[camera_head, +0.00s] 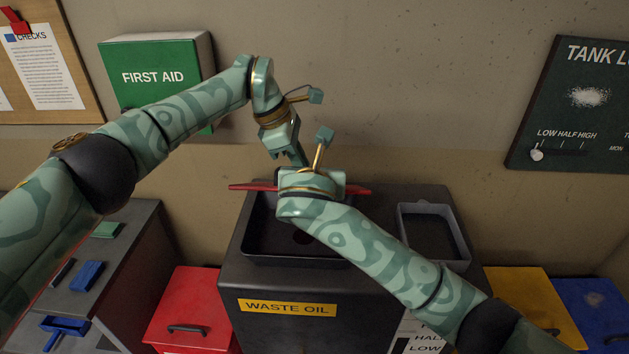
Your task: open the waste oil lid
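The waste oil drum (350,300) is a dark box with a yellow WASTE OIL label (287,308). On its top is a black basin (268,240) with a dark hole, uncovered where I see it. A thin red piece (250,187) runs along the basin's back edge, its middle hidden by my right wrist; I cannot tell if it is the lid seen edge-on. My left gripper (299,158) points down just above and behind this piece. Its fingers are partly hidden. My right gripper is hidden behind its own wrist, over the basin's back edge.
A grey-rimmed tray (432,232) sits on the drum's top right. A red bin (190,312) stands at left, yellow (535,305) and blue (597,308) ones at right. A bench (120,262) holds small items. A green first aid box (160,72) hangs on the wall.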

